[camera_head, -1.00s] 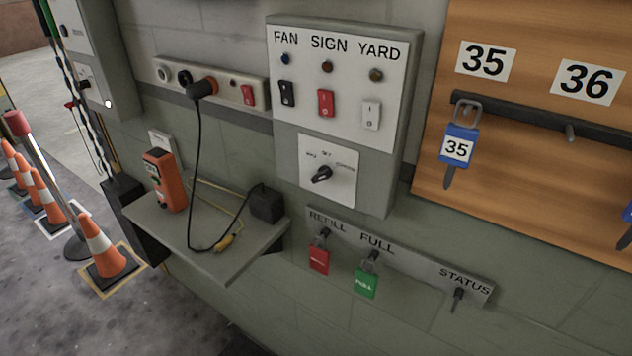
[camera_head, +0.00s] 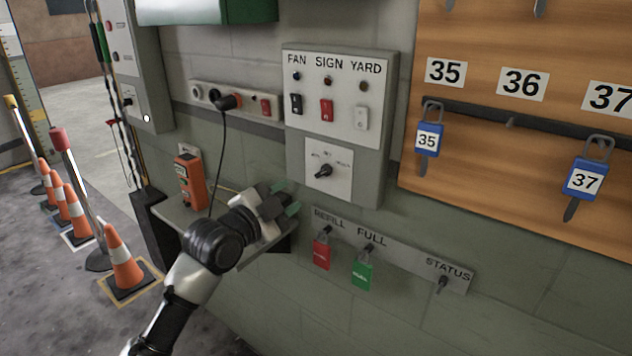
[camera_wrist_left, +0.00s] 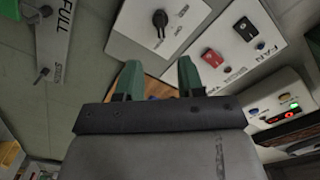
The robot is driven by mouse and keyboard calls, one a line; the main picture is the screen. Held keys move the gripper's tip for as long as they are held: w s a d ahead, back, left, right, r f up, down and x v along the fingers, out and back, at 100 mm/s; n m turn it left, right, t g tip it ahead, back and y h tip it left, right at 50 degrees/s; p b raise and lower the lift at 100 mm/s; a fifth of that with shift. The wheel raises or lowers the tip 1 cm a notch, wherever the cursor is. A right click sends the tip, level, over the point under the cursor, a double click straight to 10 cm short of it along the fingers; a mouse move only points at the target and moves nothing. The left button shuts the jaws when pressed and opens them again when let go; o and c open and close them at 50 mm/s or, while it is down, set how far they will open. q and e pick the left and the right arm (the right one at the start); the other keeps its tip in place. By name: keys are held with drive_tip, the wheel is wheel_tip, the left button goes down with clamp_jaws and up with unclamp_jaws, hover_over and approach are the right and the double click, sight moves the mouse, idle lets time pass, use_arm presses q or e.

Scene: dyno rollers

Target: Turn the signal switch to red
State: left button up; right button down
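A rotary switch with a black knob (camera_head: 323,171) sits on a white plate below the FAN, SIGN and YARD panel; its labels are too small to read. It also shows at the top of the left wrist view (camera_wrist_left: 160,22). No label reading "signal" is legible. Another small black switch (camera_head: 128,100) is on the grey box at the far left. My left gripper (camera_head: 285,200) is open and empty, below and left of the rotary knob and apart from it. Its two green fingers (camera_wrist_left: 160,78) show spread in the left wrist view. My right gripper is not in view.
A shelf (camera_head: 180,214) with an orange device (camera_head: 190,180) lies behind my left arm. A plugged-in black cable (camera_head: 222,140) hangs beside it. Traffic cones (camera_head: 124,262) stand at left.

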sight(321, 174)
use_arm(q)
drive_tip(key=p+x, duration=0.2)
drive_tip(key=x, duration=0.7)
drive_tip(key=shift+w+d+r, duration=0.1)
drive_tip(key=shift+w+d, duration=0.05)
drive_tip(key=shift+w+d+p, duration=0.3)
drive_tip(key=shift+w+d, duration=0.1)
drive_tip(key=shift+w, duration=0.15)
clamp_jaws()
